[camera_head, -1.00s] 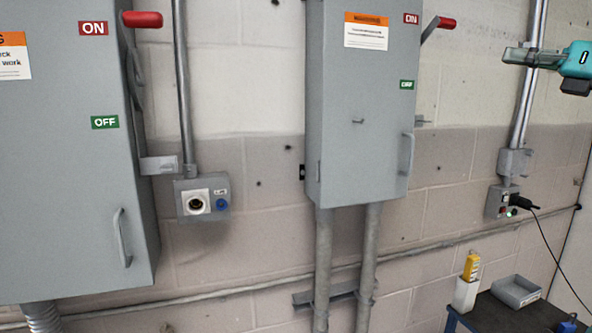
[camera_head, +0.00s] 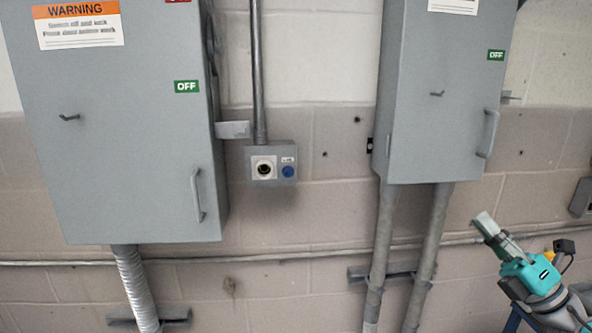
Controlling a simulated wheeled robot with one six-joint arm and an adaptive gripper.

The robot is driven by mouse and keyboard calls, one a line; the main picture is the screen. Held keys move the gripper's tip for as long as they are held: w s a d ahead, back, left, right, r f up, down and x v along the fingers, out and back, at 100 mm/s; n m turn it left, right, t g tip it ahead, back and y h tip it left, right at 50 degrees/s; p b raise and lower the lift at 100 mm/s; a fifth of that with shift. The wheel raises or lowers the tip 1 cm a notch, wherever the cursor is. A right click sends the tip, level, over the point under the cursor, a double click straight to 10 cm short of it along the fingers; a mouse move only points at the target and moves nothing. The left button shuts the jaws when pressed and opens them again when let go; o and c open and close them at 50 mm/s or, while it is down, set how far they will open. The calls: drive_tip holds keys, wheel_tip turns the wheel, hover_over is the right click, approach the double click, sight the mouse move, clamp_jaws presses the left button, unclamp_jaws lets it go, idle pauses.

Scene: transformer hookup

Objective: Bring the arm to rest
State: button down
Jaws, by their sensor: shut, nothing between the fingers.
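My gripper (camera_head: 489,228) is at the lower right of the head view. Its grey fingers are together with nothing held, pointing up and to the left. The teal body (camera_head: 532,274) of the gripper and part of my arm show behind it at the lower right edge. The gripper appears in front of the wall, below and to the right of the right grey cabinet (camera_head: 432,95). It shows apart from that cabinet.
A large grey cabinet (camera_head: 120,140) with a warning label fills the left. A socket box (camera_head: 272,164) with a blue button sits between the cabinets. Conduits (camera_head: 382,250) run down from the right cabinet. A horizontal pipe (camera_head: 300,255) crosses the wall. A grey box (camera_head: 581,197) is at the right edge.

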drive_tip(key=s+a+f+m+t+h, duration=0.3)
drive_tip(key=s+a+f+m+h, duration=0.35)
drive_tip(key=s+f+m, duration=0.4)
drive_tip(key=s+a+f+m+t+h, duration=0.2)
drive_tip(key=s+a+f+m+h, duration=0.5)
drive_tip(key=f+m, duration=0.65)
drive_tip(key=s+a+f+m+g+h, duration=0.1)
drive_tip(key=s+f+m+g, duration=0.3)
drive_tip(key=s, duration=0.8)
drive_tip(key=s+a+f+m+g+h, duration=0.1)
drive_tip(key=s+f+m+g, duration=0.3)
drive_tip(key=s+f, duration=0.4)
drive_tip(key=s+a+g, duration=0.1)
drive_tip(key=s, duration=0.4)
drive_tip(key=shift+f+m+g+h, duration=0.3)
drive_tip(key=shift+m+h, duration=0.05)
drive_tip(key=shift+m, duration=0.05)
drive_tip(key=shift+a, duration=0.1)
